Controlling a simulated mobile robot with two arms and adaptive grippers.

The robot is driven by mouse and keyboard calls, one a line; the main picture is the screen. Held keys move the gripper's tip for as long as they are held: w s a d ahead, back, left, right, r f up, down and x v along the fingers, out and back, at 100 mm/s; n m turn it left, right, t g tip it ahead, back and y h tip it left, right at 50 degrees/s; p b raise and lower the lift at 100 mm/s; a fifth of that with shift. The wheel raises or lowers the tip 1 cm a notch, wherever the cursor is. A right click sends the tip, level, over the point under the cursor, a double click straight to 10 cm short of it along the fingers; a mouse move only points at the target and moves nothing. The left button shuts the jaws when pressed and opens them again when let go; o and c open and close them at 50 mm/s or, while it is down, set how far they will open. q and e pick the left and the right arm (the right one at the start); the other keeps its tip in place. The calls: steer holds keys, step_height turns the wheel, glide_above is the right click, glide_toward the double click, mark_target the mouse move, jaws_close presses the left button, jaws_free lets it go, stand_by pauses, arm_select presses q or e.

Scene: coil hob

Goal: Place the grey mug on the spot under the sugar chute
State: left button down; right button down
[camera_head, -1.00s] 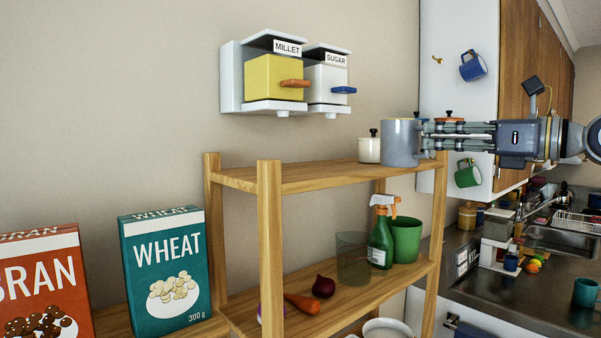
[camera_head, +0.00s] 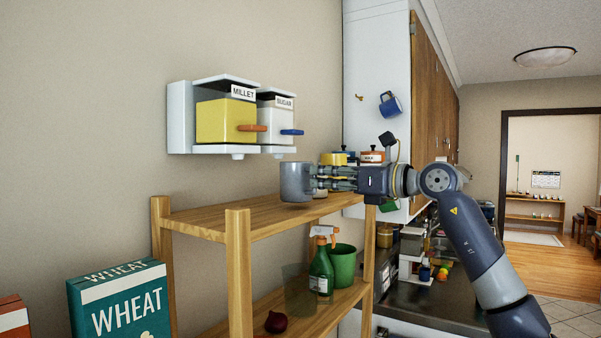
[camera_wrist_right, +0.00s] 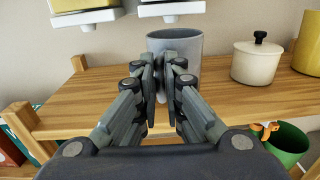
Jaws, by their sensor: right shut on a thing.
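The grey mug (camera_head: 296,183) is upright at the shelf's top board; it also shows in the wrist view (camera_wrist_right: 185,46). My right gripper (camera_head: 318,181) comes from the right and is shut on the mug's near side, probably its handle, which the fingers (camera_wrist_right: 162,78) hide. The sugar dispenser (camera_head: 276,124), white with a blue lever, hangs on the wall above. Its chute (camera_head: 278,155) is above and slightly left of the mug in the head view, and nearly above it in the wrist view (camera_wrist_right: 170,18). I cannot tell whether the mug touches the board. My left gripper is out of view.
The millet dispenser (camera_head: 226,121) with an orange lever hangs left of the sugar one. A cream lidded pot (camera_wrist_right: 257,60) stands right of the mug on the wooden shelf (camera_head: 220,218). A yellow container (camera_wrist_right: 309,45) stands farther right. The board left of the mug is clear.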

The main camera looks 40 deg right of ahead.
mark_target(301, 200)
steer(key=shift+p+x, duration=0.3)
steer(key=shift+x, duration=0.7)
steer(key=shift+w+a+r+p, duration=0.1)
steer(key=shift+w+r+p, duration=0.1)
steer(key=shift+w+p, duration=0.15)
steer(key=w, duration=0.1)
steer(key=w+p, duration=0.1)
steer(key=w+a, duration=0.1)
steer(key=shift+a+f, duration=0.1)
steer(key=shift+f, duration=0.55)
steer(key=shift+s+f, duration=0.2)
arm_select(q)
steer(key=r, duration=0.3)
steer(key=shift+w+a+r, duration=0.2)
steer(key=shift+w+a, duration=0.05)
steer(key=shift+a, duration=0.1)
